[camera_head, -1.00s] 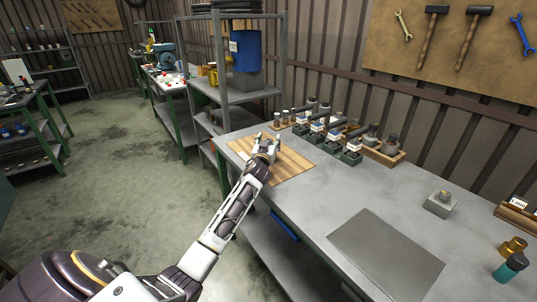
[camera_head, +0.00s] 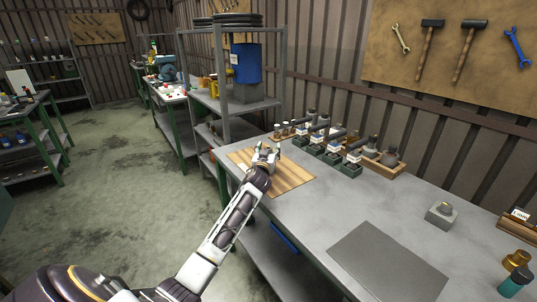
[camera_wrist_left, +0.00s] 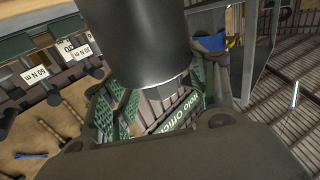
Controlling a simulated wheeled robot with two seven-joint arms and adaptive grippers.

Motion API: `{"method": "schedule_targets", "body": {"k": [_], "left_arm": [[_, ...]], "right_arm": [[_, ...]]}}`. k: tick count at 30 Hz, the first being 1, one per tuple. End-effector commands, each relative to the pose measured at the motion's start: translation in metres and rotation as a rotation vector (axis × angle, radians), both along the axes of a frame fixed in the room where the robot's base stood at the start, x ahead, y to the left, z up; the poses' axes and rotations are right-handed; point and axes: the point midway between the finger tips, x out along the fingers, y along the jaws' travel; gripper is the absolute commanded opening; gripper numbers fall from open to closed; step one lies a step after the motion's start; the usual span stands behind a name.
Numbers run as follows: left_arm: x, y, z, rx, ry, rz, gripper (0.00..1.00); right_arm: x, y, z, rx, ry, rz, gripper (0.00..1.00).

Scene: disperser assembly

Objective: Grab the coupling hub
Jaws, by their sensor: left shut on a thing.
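My left gripper (camera_head: 267,152) is over the far part of the striped wooden board (camera_head: 290,181) on the workbench in the head view. In the left wrist view a large dark grey cylinder (camera_wrist_left: 135,40) fills the upper middle, close to the camera between the fingers. My left gripper is shut on this cylinder, which looks to be the coupling hub. In the head view the held part is too small and too hidden by the gripper to make out. My right gripper is not in view.
Several dark tools and green boxes (camera_head: 346,168) stand in a row behind the board. The bench between board and mat is clear. A metal shelf (camera_head: 225,65) stands behind left.

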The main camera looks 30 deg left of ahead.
Motion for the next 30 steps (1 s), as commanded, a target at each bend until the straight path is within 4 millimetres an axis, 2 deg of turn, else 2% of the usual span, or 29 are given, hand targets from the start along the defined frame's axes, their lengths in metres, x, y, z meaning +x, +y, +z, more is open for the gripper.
{"method": "schedule_targets", "body": {"k": [1, 9, 15, 22, 30], "left_arm": [[0.0, 0.0, 0.011, 0.002, -0.009, -0.002, 0.0], [0.0, 0.0, 0.047, 0.002, -0.01, -0.001, 0.0], [0.0, 0.0, 0.072, 0.003, -0.01, -0.001, 0.0], [0.0, 0.0, 0.087, 0.003, -0.007, -0.001, 0.0], [0.0, 0.0, 0.089, 0.002, -0.008, -0.001, 0.0]], "right_arm": [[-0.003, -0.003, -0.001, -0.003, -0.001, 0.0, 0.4], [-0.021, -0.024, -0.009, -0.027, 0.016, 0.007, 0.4], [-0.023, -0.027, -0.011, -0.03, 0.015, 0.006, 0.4], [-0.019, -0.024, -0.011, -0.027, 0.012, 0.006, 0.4], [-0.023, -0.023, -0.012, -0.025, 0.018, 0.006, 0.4]]}}
